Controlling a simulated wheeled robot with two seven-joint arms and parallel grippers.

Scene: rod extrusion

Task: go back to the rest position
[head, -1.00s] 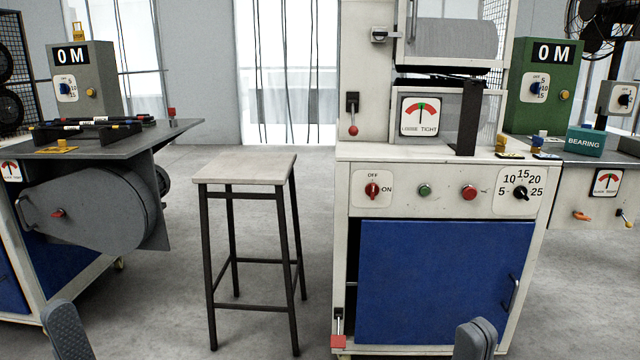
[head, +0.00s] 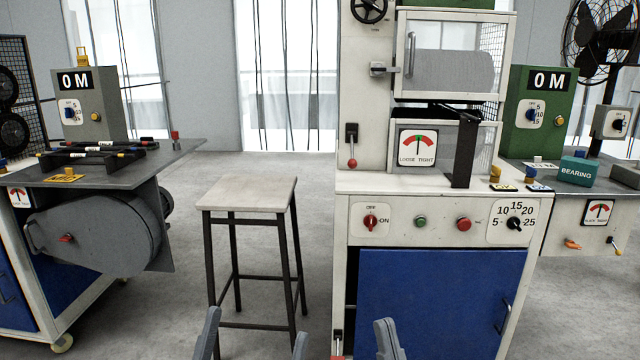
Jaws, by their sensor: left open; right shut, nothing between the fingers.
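My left gripper (head: 253,338) is at the bottom edge, in front of the stool's legs. Its two grey fingers stand apart with nothing between them. My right gripper (head: 388,340) is at the bottom edge, in front of the white machine's blue door. Only a narrow grey tip of it shows, shut and empty. Both arms behind the grippers are below the picture.
A stool (head: 247,195) with a pale square top stands ahead. A white machine (head: 440,183) with a blue door (head: 440,300) is right of it. A grey bench (head: 150,160) is at left, a green box (head: 535,110) at right. Grey floor shows between.

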